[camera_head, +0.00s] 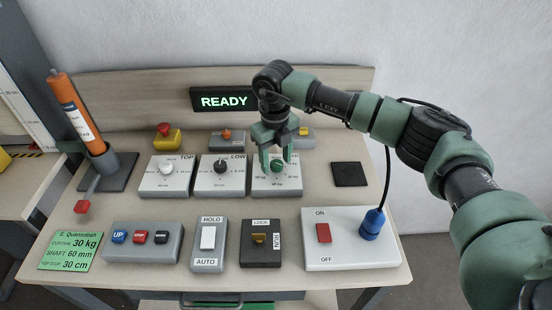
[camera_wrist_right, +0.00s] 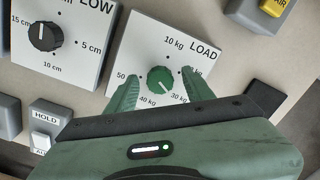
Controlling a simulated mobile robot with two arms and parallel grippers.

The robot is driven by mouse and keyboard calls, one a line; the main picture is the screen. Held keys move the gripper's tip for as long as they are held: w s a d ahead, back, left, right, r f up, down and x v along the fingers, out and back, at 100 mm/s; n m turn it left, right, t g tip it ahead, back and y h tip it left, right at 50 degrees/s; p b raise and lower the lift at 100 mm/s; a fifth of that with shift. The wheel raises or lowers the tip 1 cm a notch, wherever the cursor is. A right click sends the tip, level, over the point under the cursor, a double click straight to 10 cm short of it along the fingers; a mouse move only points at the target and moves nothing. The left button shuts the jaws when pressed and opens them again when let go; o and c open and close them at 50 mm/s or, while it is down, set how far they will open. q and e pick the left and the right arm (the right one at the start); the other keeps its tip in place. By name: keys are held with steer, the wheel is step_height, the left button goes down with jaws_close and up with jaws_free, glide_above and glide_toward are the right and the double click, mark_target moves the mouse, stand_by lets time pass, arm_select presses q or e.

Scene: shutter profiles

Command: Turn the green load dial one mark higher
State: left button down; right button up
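My right gripper (camera_head: 277,155) is over the dial, pointing down. In the right wrist view its open fingers (camera_wrist_right: 160,88) stand on either side of the dial, with gaps showing; contact is not visible. My left gripper is not in view.
The LOW dial block (camera_head: 220,178) and TOP dial block (camera_head: 166,178) stand left of it. A black pad (camera_head: 349,174) lies to the right. A READY display (camera_head: 224,101) is behind. Switch boxes, including the HOLD/AUTO box (camera_head: 209,262), fill the front. A card (camera_head: 72,251) reads curtain 30 kg.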

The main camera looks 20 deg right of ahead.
mark_target(276, 163)
step_height(276, 163, up, 8)
steer(key=shift+f+b, duration=0.1)
steer(key=shift+b, duration=0.8)
